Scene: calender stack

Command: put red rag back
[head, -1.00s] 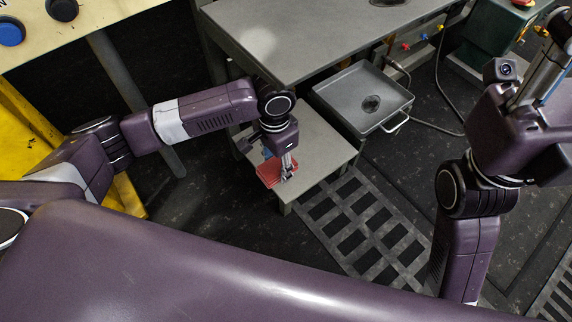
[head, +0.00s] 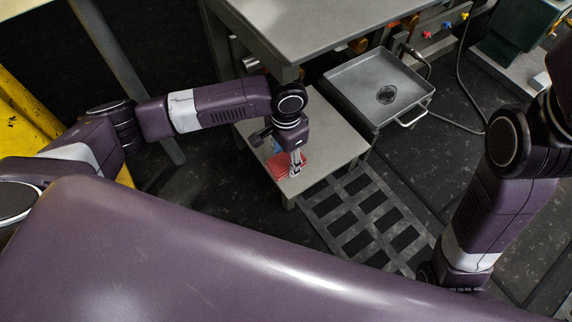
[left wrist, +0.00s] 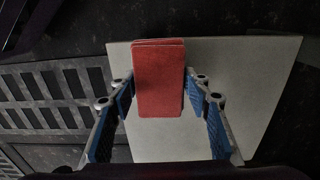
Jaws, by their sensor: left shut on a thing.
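The red rag (head: 287,164) is a folded, flat, rectangular stack over the front part of a low grey table (head: 335,148). My left gripper (head: 296,168) points down at the rag's right edge in the head view. In the left wrist view the rag (left wrist: 158,80) lies between the two blue-padded fingers of my left gripper (left wrist: 158,84), which is shut on it. The pale tabletop (left wrist: 235,75) shows behind and below the rag. I cannot tell whether the rag touches the tabletop. My right gripper is out of view.
A taller grey bench (head: 320,25) stands behind the low table. A metal tray (head: 345,85) with a handle sits to its right. A slatted floor grate (head: 365,215) lies in front. A cable runs along the floor at right.

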